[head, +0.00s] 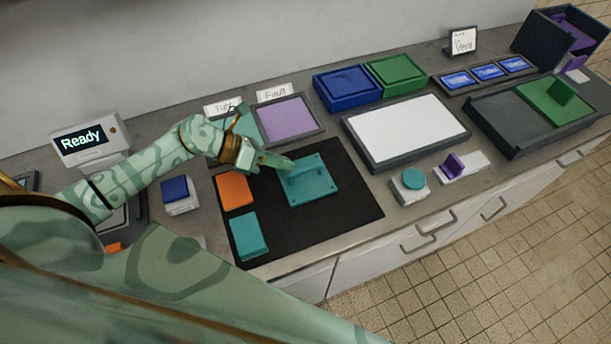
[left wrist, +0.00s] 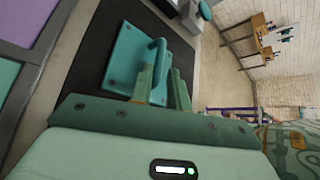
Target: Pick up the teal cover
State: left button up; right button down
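The teal cover (head: 324,193) is a flat square plate with a raised bar handle, lying on the black mat (head: 348,222). It also shows in the left wrist view (left wrist: 124,62), with its handle (left wrist: 158,50) rising toward my fingers. My left gripper (head: 286,163) is at the handle's end on the plate's upper left side. In the left wrist view the fingers (left wrist: 163,82) stand apart, with the near part of the handle appearing between them. I cannot tell whether they touch it. My right gripper is not in view.
An orange block (head: 235,190) and a teal block (head: 247,235) lie left of the cover on the mat. A white-topped tray (head: 350,133) stands to the right, near a round teal button (head: 413,180). A purple-floored tray (head: 322,127) lies behind.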

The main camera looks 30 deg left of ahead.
aim_at(305, 169)
pick_arm(q)
jog(key=x, duration=0.6)
jog(key=shift+w+d+f, duration=0.15)
jog(key=shift+d+f, duration=0.1)
jog(key=shift+f, duration=0.05)
jog(key=shift+r, duration=0.1)
grip_shut()
